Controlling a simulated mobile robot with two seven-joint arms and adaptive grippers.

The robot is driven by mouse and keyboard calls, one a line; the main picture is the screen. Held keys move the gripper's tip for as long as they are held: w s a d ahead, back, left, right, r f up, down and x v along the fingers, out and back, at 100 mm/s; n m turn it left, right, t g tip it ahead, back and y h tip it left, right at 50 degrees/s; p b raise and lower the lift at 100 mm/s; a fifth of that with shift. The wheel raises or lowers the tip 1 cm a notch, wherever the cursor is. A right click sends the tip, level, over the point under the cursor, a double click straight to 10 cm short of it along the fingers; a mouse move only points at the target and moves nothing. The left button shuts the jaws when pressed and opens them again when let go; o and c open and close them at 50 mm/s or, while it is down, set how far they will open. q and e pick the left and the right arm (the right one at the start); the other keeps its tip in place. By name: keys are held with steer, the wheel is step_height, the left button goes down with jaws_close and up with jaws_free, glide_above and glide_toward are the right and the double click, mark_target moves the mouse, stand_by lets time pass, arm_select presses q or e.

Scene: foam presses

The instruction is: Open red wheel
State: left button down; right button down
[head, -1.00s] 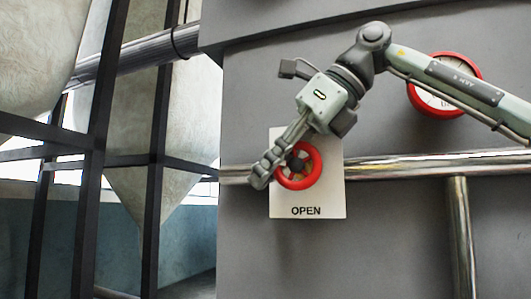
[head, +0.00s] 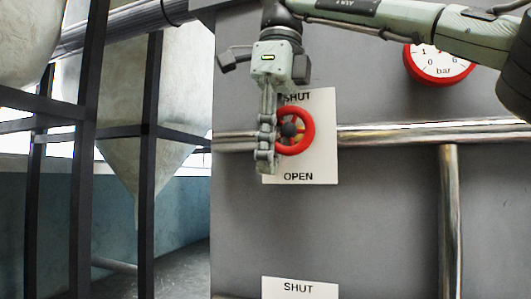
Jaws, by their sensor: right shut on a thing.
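The red wheel (head: 307,130) is a small handwheel with a dark hub, in front of a white plate (head: 322,162) marked SHUT above and OPEN below. My right gripper (head: 266,160) hangs down from above, its fingers over the wheel's left side. It is shut on the wheel's left rim, which the fingers partly hide. My left gripper is not in view.
A chrome pipe (head: 400,133) runs level behind the wheel, with a vertical pipe (head: 450,220) below it. A red-rimmed pressure gauge (head: 440,65) is at the upper right. A second SHUT plate (head: 300,289) shows at the bottom edge. Dark frame posts (head: 147,150) stand at the left.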

stand_by(0.5)
steer(key=c, duration=1.6)
jaws_free()
steer(key=shift+o, duration=0.2)
